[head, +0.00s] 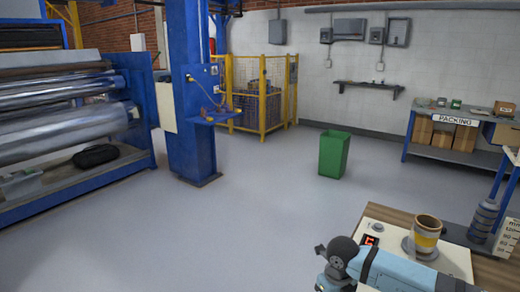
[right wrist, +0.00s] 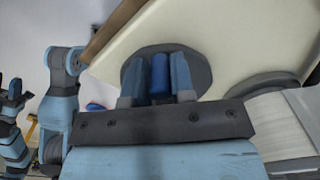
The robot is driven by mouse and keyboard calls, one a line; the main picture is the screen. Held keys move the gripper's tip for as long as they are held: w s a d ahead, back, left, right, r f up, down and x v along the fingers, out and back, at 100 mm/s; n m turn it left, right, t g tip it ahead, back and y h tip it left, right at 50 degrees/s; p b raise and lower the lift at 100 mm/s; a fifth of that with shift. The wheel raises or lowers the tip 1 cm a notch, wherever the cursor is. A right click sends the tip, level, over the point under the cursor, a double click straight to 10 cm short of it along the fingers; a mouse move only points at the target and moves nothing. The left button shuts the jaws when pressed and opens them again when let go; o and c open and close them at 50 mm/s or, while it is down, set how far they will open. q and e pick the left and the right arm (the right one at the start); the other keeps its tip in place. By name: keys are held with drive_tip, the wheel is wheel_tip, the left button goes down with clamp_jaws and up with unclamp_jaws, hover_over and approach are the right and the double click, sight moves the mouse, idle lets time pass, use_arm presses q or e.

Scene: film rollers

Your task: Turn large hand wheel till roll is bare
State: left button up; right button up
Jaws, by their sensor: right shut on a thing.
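In the right wrist view, my right gripper (right wrist: 158,75) is shut on a blue grip (right wrist: 159,78). The grip stands on a round dark grey disc (right wrist: 203,66) on a cream panel (right wrist: 222,30); I cannot tell whether this disc is the large hand wheel. A second dark disc (right wrist: 262,80) with a pale ribbed cylinder (right wrist: 275,125) lies at the right. In the head view, a yellow and brown roll (head: 427,233) stands on the cream unit (head: 460,262). My right arm crosses in front; its gripper is hidden there. Blue and dark arm parts show at the wrist view's left edge, fingers unclear.
A red display (head: 371,240) sits on the cream unit, on a wooden bench (head: 385,213). Beyond are a green bin (head: 334,154), a blue column (head: 190,120), a packing table (head: 480,160) and open grey floor.

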drive_tip(key=shift+s+a, duration=0.6)
drive_tip(key=shift+a, duration=0.25)
drive_tip(key=shift+s+a, duration=0.2)
drive_tip(key=shift+s, duration=0.2)
drive_tip(key=o, duration=1.6)
wheel_tip(320, 180, up, 7)
drive_tip(key=p, duration=0.4)
